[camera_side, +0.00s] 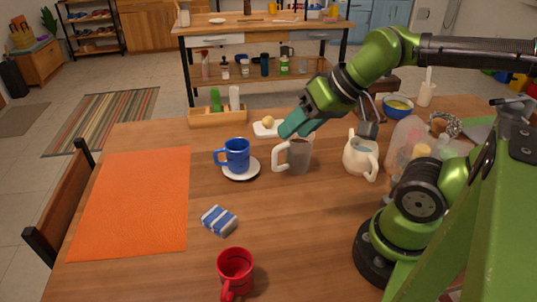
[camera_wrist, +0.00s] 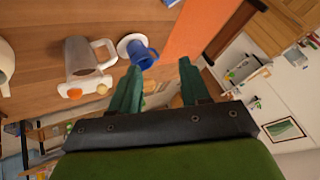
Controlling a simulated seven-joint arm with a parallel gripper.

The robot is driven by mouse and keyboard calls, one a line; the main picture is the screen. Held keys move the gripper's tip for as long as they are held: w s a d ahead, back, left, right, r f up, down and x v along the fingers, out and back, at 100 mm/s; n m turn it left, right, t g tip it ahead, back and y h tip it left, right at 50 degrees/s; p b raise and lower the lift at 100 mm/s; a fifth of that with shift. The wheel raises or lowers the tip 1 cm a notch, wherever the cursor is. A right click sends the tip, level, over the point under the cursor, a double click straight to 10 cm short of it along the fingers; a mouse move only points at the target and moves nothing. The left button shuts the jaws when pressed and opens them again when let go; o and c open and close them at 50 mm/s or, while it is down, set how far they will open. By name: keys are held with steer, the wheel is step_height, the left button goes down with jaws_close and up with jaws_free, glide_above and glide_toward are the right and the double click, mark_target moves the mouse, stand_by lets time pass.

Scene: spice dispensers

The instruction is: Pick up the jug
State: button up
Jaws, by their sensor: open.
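Two jug-like vessels stand upright on the table. A grey, translucent jug (camera_side: 300,157) with a thick whitish handle stands mid-table; it also shows in the wrist view (camera_wrist: 78,56). A cream, round-bellied jug (camera_side: 359,155) stands to its right and is cut off at the left edge of the wrist view (camera_wrist: 5,65). My gripper (camera_side: 296,122) has teal fingers and appears just above the grey jug's rim in the side view. In the wrist view the gripper (camera_wrist: 160,67) is open and empty, with both jugs left of its fingers.
A blue mug (camera_side: 237,154) on a white saucer (camera_side: 241,174) stands left of the grey jug. A small white board (camera_side: 265,131) with a yellowish item lies behind. A blue-striped packet (camera_side: 219,220), a red mug (camera_side: 235,267) and an orange mat (camera_side: 135,203) lie forward and left.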

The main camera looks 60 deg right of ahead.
steer(key=m+g+h, duration=0.2)
steer(key=g+h, duration=0.1)
steer(key=h, duration=0.1)
glide_toward(276, 163)
steer(key=x, duration=1)
steer(key=shift+w+f, duration=0.1)
steer(key=shift+f, duration=0.15)
jaws_close()
